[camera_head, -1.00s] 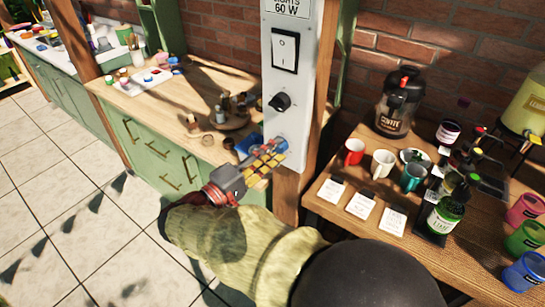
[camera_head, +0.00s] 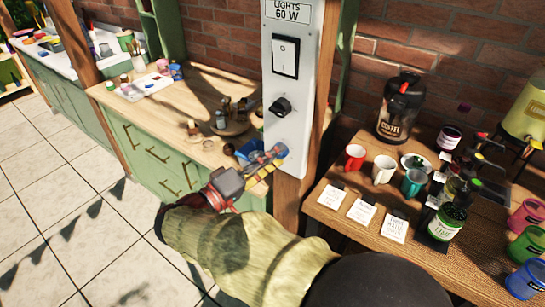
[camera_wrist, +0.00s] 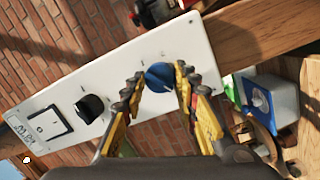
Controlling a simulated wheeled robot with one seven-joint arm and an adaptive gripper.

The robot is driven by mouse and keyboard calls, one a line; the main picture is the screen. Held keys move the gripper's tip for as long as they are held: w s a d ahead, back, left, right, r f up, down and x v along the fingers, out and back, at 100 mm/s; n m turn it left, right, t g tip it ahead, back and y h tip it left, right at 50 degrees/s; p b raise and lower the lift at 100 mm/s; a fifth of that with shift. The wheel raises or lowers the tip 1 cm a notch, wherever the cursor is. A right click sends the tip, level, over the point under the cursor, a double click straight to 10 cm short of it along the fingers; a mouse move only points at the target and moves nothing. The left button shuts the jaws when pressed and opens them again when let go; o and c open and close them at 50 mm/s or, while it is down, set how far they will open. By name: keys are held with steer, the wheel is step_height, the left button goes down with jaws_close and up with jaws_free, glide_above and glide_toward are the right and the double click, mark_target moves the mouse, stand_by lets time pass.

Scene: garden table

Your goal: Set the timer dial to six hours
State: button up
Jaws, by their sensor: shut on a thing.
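A white control panel (camera_head: 291,88) is fixed to a wooden post. It carries a rocker switch (camera_head: 285,56), a black dial (camera_head: 280,106) below it, and a blue dial (camera_wrist: 158,76) lowest down. My gripper (camera_head: 271,158) is at the blue dial, with one yellow and black finger on each side of it. In the wrist view my gripper (camera_wrist: 158,82) is shut on the blue dial. The marks around the blue dial are too small to read. In the head view the fingers mostly hide this dial.
Right of the post, a wooden table (camera_head: 345,228) bears mugs, cards, bottles and a coffee jar (camera_head: 399,108). Left, a green cabinet (camera_head: 150,160) has a wooden top with a round tray (camera_head: 232,128) of small jars.

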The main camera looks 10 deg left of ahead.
steer(key=shift+f, duration=0.15)
steer(key=o, duration=1.2)
steer(key=shift+c, duration=0.2)
steer(key=shift+s+a, duration=0.1)
steer(key=v, duration=1.1)
steer(key=shift+s+a, duration=0.2)
steer(key=shift+s, duration=0.15)
